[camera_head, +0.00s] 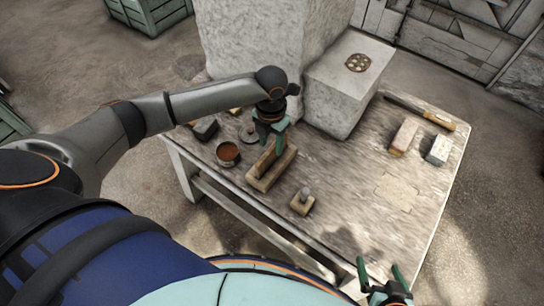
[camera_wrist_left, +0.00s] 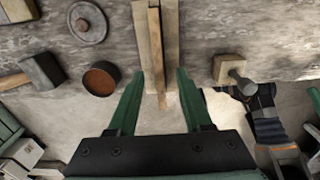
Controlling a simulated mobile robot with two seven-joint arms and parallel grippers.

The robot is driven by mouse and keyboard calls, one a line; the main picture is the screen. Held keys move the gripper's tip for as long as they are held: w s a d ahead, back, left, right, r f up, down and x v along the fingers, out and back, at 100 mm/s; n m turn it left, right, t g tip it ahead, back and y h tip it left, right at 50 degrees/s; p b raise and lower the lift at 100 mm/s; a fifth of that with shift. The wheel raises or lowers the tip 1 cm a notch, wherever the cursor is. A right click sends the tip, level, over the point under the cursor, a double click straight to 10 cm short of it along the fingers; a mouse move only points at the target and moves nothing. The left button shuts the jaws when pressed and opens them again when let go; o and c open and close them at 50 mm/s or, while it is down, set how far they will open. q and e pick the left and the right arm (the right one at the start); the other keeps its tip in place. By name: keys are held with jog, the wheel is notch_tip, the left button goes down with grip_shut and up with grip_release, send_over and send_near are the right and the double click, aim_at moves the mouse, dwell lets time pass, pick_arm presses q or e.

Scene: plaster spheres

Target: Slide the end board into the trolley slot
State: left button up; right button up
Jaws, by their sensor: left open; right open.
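A long wooden base (camera_head: 284,166) lies near the table's front edge; it also shows in the left wrist view (camera_wrist_left: 172,45). A thin upright wooden piece (camera_head: 264,160), which looks like the end board, stands along it; in the left wrist view it is a narrow strip (camera_wrist_left: 156,50). I cannot tell whether it sits in a slot. My left gripper (camera_head: 270,140) is open above this piece, its fingers apart on either side of the strip in the left wrist view (camera_wrist_left: 157,78). No trolley is clearly recognisable. My right gripper (camera_head: 381,270) is open and empty beyond the front edge.
A rusty-filled tin (camera_head: 228,153) and a round lid (camera_head: 249,134) are left of the base. A small wooden block with a peg (camera_head: 302,203) is right of it. Large stone blocks (camera_head: 345,85) stand behind. The table's right front (camera_head: 360,225) is mostly clear.

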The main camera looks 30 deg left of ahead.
aim_at(271, 149)
pick_arm(q)
notch_tip(271, 149, down, 4)
jog(key=shift+f, duration=0.1)
jog(key=shift+a, duration=0.1)
grip_shut()
dwell(0.4)
